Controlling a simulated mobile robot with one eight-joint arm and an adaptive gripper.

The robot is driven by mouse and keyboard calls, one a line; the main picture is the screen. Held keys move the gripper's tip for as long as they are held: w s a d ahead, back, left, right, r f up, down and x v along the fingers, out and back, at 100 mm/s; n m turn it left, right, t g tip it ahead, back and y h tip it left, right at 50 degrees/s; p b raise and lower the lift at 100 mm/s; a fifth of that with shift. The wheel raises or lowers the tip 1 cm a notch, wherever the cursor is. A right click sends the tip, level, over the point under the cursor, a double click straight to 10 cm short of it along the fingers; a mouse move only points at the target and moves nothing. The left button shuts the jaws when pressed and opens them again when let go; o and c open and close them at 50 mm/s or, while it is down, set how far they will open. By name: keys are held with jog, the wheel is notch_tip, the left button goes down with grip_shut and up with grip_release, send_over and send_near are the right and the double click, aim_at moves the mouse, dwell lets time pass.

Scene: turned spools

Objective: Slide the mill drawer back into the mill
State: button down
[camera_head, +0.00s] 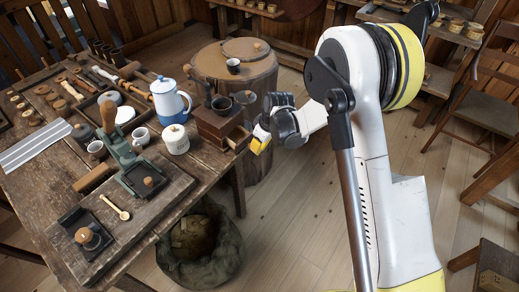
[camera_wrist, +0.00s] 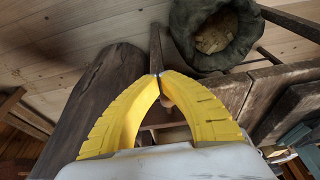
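The mill (camera_head: 214,124) is a dark brown wooden box with a dark bowl-like top, at the right edge of the workbench. Its drawer (camera_head: 238,139) sticks out of the right side, with a lighter wooden front. My gripper (camera_head: 259,143) is just right of the drawer front, close to it. In the wrist view the yellow fingers of my gripper (camera_wrist: 157,75) arch together and their tips meet, with nothing visible clamped between them. A small brown rounded piece, possibly the drawer knob, shows within the arch. Whether the fingers touch the drawer is unclear.
A white lidded jar (camera_head: 175,140) and a blue-and-white pot (camera_head: 168,102) stand left of the mill on the workbench (camera_head: 45,190). A sack (camera_head: 200,250) sits on the floor below. Floor right of my gripper is clear.

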aim_at(247, 141)
jog(key=shift+w+a, duration=0.1)
jog(key=w+a, duration=0.1)
jog(key=a, duration=0.1)
jog(key=w+a, duration=0.2)
jog(key=shift+w, duration=0.1)
jog(key=shift+d, duration=0.1)
